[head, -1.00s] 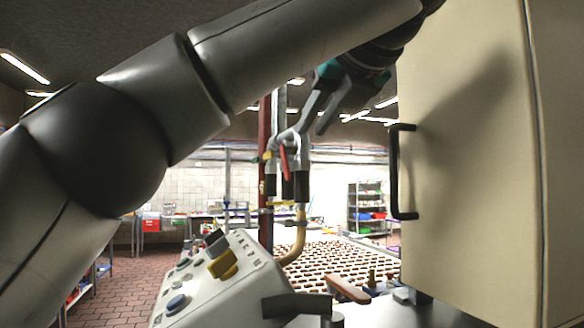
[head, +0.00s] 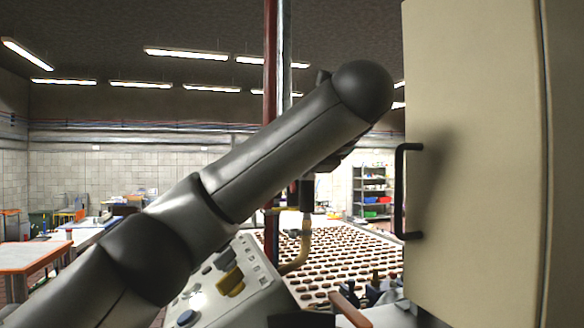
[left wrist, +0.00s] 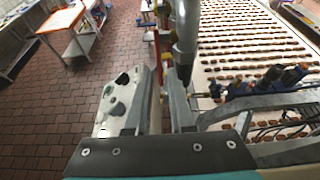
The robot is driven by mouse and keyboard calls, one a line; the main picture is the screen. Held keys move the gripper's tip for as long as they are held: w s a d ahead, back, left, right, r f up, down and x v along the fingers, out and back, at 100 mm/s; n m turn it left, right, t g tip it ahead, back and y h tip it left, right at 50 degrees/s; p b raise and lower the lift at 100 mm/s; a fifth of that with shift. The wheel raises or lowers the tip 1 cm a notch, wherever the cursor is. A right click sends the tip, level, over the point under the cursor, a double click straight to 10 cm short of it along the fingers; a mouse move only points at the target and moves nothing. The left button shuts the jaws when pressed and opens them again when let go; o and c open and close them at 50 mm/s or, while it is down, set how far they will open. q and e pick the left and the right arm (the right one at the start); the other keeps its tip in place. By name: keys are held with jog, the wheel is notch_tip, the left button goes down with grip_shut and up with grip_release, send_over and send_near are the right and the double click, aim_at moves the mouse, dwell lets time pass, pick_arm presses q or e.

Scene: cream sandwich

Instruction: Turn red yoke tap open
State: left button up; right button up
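The tap's metal pipe (left wrist: 186,35) stands upright just ahead of my left gripper (left wrist: 162,78) in the left wrist view. A thin red part (left wrist: 157,48), likely the tap's lever, shows beside the pipe near the fingertips. The two grey fingers have a narrow gap between them; I cannot tell whether they touch or hold the red part. In the head view my left arm covers the tap and the left gripper. Only the dark fitting (head: 307,194) and yellowish hose (head: 299,252) below it show. My right gripper is not in view.
A control console (head: 236,283) with buttons stands below my left arm. A beige cabinet (head: 475,150) with a black handle fills the right side. A conveyor (head: 345,245) with rows of brown biscuits lies beyond. A red vertical pipe (head: 270,60) rises behind the arm.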

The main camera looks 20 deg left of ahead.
pick_arm(q)
jog(key=shift+p+x, duration=0.5)
jog(key=shift+x, duration=1.85)
grip_shut()
